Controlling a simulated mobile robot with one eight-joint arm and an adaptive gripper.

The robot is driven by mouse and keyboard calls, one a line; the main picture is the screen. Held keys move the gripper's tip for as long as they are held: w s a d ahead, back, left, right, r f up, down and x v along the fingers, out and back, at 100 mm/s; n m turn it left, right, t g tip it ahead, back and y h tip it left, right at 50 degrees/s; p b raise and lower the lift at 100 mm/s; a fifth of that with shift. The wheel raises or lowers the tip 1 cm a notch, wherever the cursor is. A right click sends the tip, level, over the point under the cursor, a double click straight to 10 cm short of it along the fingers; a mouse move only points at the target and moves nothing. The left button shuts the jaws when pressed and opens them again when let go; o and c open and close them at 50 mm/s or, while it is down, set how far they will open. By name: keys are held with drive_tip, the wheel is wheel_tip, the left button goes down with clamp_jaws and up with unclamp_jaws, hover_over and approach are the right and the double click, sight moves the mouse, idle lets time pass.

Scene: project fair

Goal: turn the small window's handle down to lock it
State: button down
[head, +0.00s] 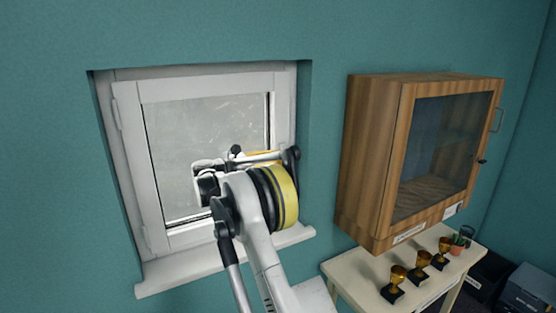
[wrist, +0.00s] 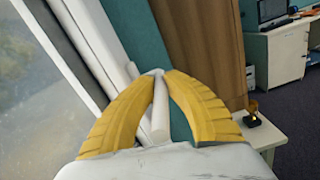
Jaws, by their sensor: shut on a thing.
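The small window (head: 205,132) sits in a recess in the teal wall, its white sash lying in the frame. Its white handle (wrist: 160,122) shows between my gripper's yellow fingers in the wrist view, at the sash's right side. My gripper (wrist: 159,76) is shut on the handle, the fingertips meeting around it. In the head view my arm covers the handle and most of my gripper; only a bit of yellow finger shows. I cannot tell the handle's exact angle.
A wooden wall cabinet (head: 372,155) with a glass door hangs close to the right of the window. The window sill (head: 215,262) juts out below the window.

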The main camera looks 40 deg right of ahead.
drive_tip(key=h+b, duration=0.2)
drive_tip(key=b, duration=0.1)
drive_tip(key=f+g+h+b, duration=0.1)
drive_tip(key=h+b, duration=0.1)
drive_tip(key=b, duration=0.1)
drive_tip(key=f+h+b, duration=0.1)
drive_tip(key=h+b, duration=0.1)
drive_tip(key=shift+s+d+f+g+h+b, duration=0.1)
drive_tip(key=shift+d+f+g+h+b, duration=0.2)
drive_tip(key=shift+d+h+b, duration=0.1)
drive_tip(key=shift+r, duration=0.1)
drive_tip(key=c, duration=1.7)
unclamp_jaws()
drive_tip(key=shift+d, duration=0.1)
